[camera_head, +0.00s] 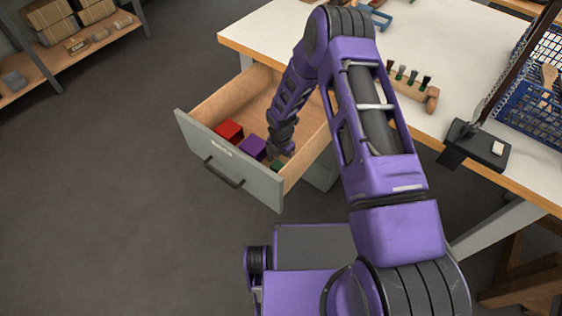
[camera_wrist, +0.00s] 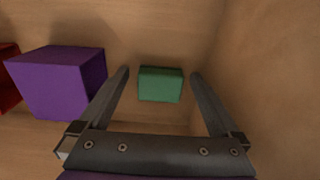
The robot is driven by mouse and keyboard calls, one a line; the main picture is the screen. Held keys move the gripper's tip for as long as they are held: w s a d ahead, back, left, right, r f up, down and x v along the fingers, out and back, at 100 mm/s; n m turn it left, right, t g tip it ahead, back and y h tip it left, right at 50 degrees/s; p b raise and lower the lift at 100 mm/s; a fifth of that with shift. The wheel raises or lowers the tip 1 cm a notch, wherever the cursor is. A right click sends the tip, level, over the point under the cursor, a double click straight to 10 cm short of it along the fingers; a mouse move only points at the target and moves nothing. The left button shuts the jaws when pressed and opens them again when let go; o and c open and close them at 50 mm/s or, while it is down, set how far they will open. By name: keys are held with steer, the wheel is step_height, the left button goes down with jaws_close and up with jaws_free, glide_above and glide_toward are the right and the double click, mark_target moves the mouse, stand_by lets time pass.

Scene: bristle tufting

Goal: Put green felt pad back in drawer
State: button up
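The green felt pad (camera_wrist: 160,84) is a small green block lying on the wooden floor of the open drawer (camera_head: 238,177). In the head view only a bit of the pad (camera_head: 277,166) shows beside my gripper. My gripper (camera_wrist: 160,78) reaches down into the drawer. In the wrist view its two fingers stand apart, one on each side of the pad, with a visible gap on both sides, so it looks open and not touching the pad.
A purple block (camera_wrist: 58,82) sits left of the pad, close to my left finger, and a red block (camera_head: 229,131) lies beyond it. The drawer's side wall (camera_wrist: 275,80) rises on the right. The worktable (camera_head: 270,35) overhangs the drawer's back.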

mark_target(281, 163)
step_height(281, 163, up, 12)
steer(key=p, duration=0.1)
steer(key=shift+r+p, duration=0.2)
steer(key=shift+p, duration=0.15)
stand_by(0.6)
